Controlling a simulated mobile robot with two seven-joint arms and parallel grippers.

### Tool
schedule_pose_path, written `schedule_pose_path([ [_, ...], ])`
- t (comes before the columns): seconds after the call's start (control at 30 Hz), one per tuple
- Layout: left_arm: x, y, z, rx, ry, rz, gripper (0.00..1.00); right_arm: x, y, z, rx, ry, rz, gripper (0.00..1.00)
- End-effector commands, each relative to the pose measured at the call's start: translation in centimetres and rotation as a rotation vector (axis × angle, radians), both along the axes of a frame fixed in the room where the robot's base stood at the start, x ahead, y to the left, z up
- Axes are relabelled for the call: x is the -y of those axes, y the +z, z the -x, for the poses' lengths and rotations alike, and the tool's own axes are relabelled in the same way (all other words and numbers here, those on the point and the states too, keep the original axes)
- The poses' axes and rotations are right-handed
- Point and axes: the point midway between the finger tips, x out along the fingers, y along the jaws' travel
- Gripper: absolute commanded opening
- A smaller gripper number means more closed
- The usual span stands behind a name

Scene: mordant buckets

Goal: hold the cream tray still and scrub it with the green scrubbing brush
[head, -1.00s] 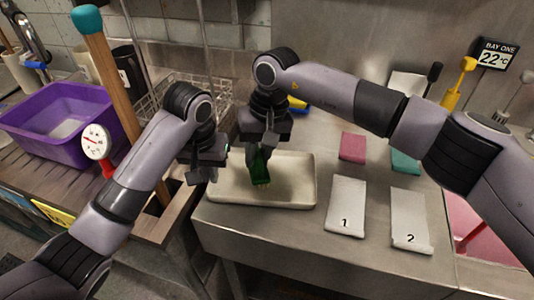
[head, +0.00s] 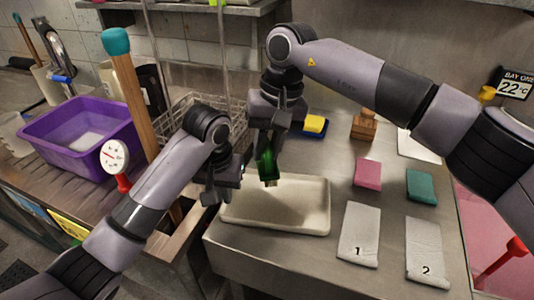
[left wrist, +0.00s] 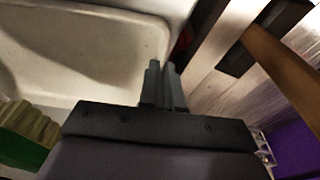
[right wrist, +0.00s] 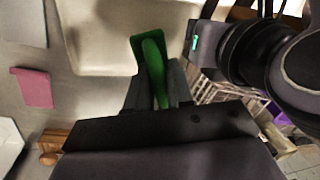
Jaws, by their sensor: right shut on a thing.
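The cream tray (head: 300,225) lies flat on the steel counter; its pale inside and rim also show in the left wrist view (left wrist: 85,50). My right gripper (head: 270,140) is shut on the green scrubbing brush (head: 267,166), which hangs bristles down over the tray's back left part. The brush also shows in the right wrist view (right wrist: 155,70), and its bristles show at the lower left of the left wrist view (left wrist: 30,122). My left gripper (head: 218,192) is at the tray's left rim, its fingers close together (left wrist: 161,75). Whether the rim is between them is unclear.
White cards numbered 1 (head: 359,235) and 2 (head: 425,250) lie right of the tray, with pink (head: 368,174) and teal (head: 421,186) pads behind. A wire rack (head: 205,115) stands behind my left arm. A purple tub (head: 80,130) is at left.

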Motion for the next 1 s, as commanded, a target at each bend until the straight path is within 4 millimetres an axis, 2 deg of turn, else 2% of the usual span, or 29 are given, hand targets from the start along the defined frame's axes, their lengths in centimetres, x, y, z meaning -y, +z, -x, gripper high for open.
schedule_pose_path([
  [0.43,0.0,0.0,0.0,0.000,0.000,0.000,0.00,0.0,0.1,0.0,0.000,0.001,0.000,0.00],
  [0.47,0.0,0.0,0.0,0.000,0.000,0.000,0.07,0.0,0.1,0.0,0.000,0.001,0.000,0.00],
  [0.53,0.0,0.0,0.0,0.000,0.000,0.000,0.30,0.0,0.1,0.0,0.000,0.001,0.000,0.00],
  [0.57,0.0,0.0,0.0,0.000,0.000,0.000,0.33,0.0,0.1,0.0,0.000,0.001,0.000,0.00],
  [0.87,0.0,0.2,0.0,0.001,0.000,0.000,0.33,0.0,0.1,0.0,0.000,0.001,0.000,0.00],
  [1.0,0.0,1.4,0.1,0.004,0.000,0.002,0.33,0.0,0.1,0.0,0.000,0.001,0.000,0.00],
])
